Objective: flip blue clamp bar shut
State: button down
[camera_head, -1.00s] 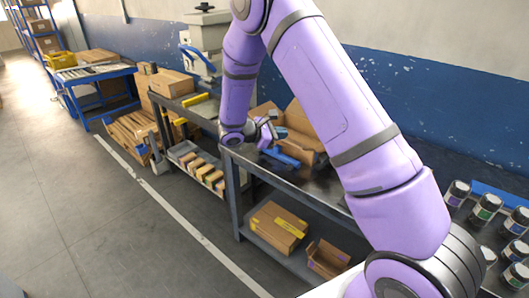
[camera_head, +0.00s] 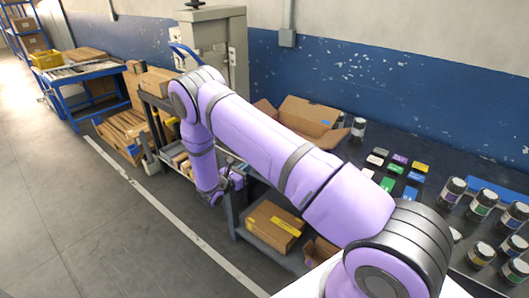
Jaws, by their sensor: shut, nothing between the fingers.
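A blue bent bar (camera_head: 185,50) shows at the left front of the grey cabinet-like machine (camera_head: 232,45), standing out at a slant. It looks like the clamp bar, but its hinge and lower end are too small or hidden to tell. My gripper (camera_head: 233,182) is shut and empty. It hangs low beside the front edge of the dark workbench, well below and apart from the blue bar. My purple arm crosses the view and hides part of the bench and the machine's lower front.
An open cardboard box (camera_head: 300,118) stands on the bench, with small coloured boxes (camera_head: 388,184) and several dark jars (camera_head: 482,205) to the right. A closed carton (camera_head: 274,226) sits on the lower shelf. The floor (camera_head: 110,235) at left is clear.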

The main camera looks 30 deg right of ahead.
jog(key=shift+d, duration=0.1)
jog(key=x, duration=1.4)
jog(key=x, duration=0.3)
jog(key=shift+d, duration=0.15)
jog(key=shift+w+d+r, duration=0.15)
jog(key=shift+w+d, duration=0.05)
jog(key=shift+d, duration=0.2)
jog(key=shift+a, duration=0.5)
jog(key=v, duration=1.4)
jog(key=shift+s, duration=0.15)
jog(key=shift+d, duration=0.1)
